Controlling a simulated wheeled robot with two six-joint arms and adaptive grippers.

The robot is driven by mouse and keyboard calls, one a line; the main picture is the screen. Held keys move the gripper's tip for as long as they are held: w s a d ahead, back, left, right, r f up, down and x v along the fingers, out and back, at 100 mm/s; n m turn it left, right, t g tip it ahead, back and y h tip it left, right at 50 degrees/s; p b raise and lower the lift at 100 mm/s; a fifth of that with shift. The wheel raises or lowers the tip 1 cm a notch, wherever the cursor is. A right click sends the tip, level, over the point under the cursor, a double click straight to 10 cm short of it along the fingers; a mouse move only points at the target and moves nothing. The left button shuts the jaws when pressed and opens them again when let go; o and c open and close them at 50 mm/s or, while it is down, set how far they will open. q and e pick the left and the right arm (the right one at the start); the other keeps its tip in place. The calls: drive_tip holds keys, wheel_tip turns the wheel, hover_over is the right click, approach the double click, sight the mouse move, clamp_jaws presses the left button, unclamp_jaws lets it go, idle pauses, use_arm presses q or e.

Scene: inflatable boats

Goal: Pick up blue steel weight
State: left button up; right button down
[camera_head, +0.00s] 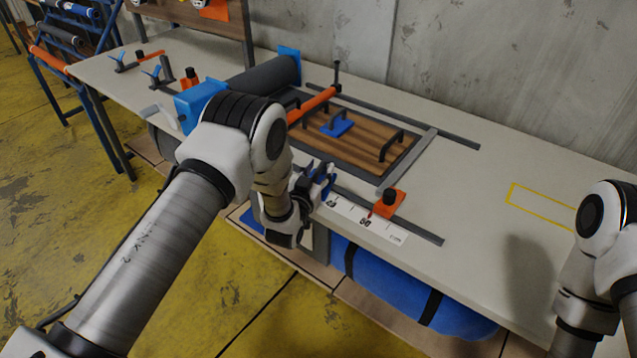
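A small flat blue block, which looks like the blue steel weight (337,128), lies on the brown wooden board (362,150) near the middle of the workbench. A dark bar handle stands at it. My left gripper (322,182) is low over the front edge of the bench, nearer to me than the block and apart from it. Blue and dark parts show at its fingers, but they are small and partly hidden, so its opening is unclear. My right arm enters at the right edge; its gripper is out of frame.
Another black handle (391,145) stands on the board. A dark roller with blue end brackets (265,77) is at the left. An orange clamp block (388,203) sits on the front rail. The bench's right side is mostly clear, with a yellow outlined rectangle (541,208).

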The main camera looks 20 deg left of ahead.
use_arm(q)
clamp_jaws()
drive_tip(key=shift+w, duration=0.1)
drive_tip(key=shift+r, duration=0.1)
